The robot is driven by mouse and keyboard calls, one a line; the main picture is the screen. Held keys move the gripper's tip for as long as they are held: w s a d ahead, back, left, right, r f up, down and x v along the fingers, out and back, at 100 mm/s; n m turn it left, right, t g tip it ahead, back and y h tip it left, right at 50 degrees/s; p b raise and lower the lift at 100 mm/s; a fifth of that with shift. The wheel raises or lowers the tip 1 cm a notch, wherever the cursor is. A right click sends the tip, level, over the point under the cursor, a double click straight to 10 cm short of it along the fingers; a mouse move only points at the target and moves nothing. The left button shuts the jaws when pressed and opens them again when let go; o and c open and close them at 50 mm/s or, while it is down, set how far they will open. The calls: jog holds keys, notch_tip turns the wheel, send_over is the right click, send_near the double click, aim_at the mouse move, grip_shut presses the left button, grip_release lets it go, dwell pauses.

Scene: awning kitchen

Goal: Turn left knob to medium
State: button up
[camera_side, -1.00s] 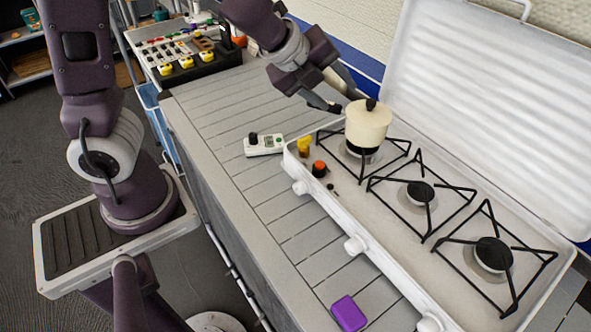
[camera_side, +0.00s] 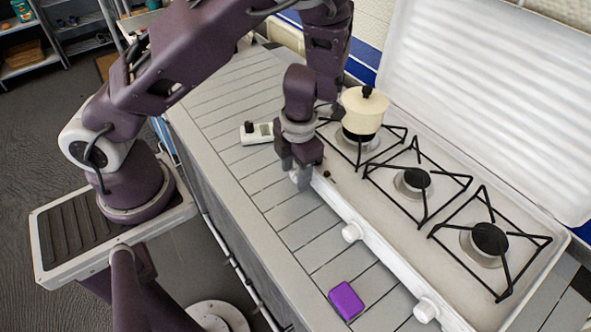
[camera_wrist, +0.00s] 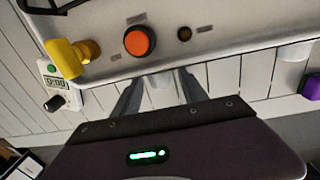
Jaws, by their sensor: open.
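The white camping stove (camera_side: 385,262) has a row of white knobs along its front. The left knob (camera_wrist: 160,82) shows in the wrist view between my two fingers, against the stove's front edge. My gripper (camera_wrist: 160,88) is open, with one finger on each side of the knob; I cannot tell whether they touch it. In the side view my gripper (camera_side: 297,172) points down at the stove's left front corner and mostly hides the left knob. The knob's setting is not readable. The middle knob (camera_side: 352,232) and right knob (camera_side: 426,311) are clear.
A cream pot (camera_side: 363,112) stands on the left burner. An orange-topped button (camera_wrist: 139,41) and a yellow item (camera_wrist: 70,57) sit on the stove near the fingers. A white timer (camera_side: 257,132) and a purple block (camera_side: 346,300) lie on the slatted counter.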

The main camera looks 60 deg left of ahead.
jog(key=shift+c, duration=0.3)
grip_shut()
jog(key=shift+h, duration=0.3)
jog(key=h, duration=0.2)
jog(key=shift+a+h, duration=0.3)
jog(key=shift+a, duration=0.05)
jog(key=shift+a+f+h, duration=0.1)
jog(key=shift+a+h, duration=0.05)
jog(key=shift+h, duration=0.95)
jog(key=shift+a+f+h, duration=0.1)
jog(key=shift+a+h, duration=0.05)
jog(key=shift+h, duration=0.95)
jog(key=shift+o, duration=0.3)
grip_release()
